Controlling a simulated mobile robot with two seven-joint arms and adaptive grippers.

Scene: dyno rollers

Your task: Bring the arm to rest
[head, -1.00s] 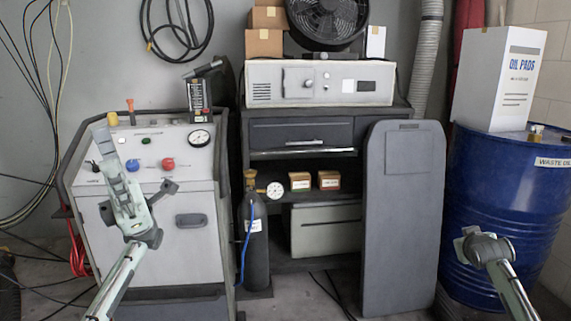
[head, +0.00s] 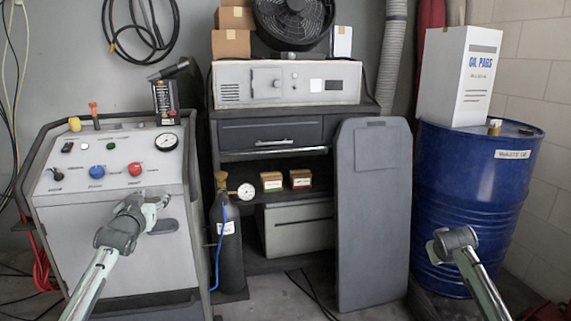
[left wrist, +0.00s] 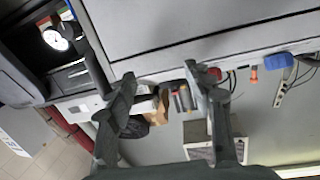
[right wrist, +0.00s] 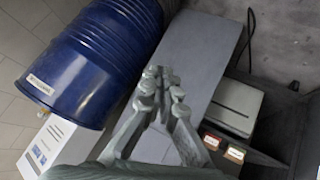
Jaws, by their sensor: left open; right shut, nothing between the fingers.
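My left gripper (head: 143,203) is in front of the front face of the grey control cabinet (head: 80,222), below its knobs. In the left wrist view its two fingers (left wrist: 160,82) are spread apart with nothing between them. My right arm (head: 460,262) comes in at the lower right, in front of the blue drum's lower part; the right fingers are hidden in the head view. In the right wrist view the right gripper's fingers (right wrist: 161,82) are together at the tips and hold nothing.
The blue drum (head: 470,190) carries a white oil pads box (head: 460,80). A grey board (head: 372,220) leans against the shelf unit (head: 285,136). A dark gas cylinder (head: 229,245) with a gauge stands beside the control cabinet. Cables lie on the floor.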

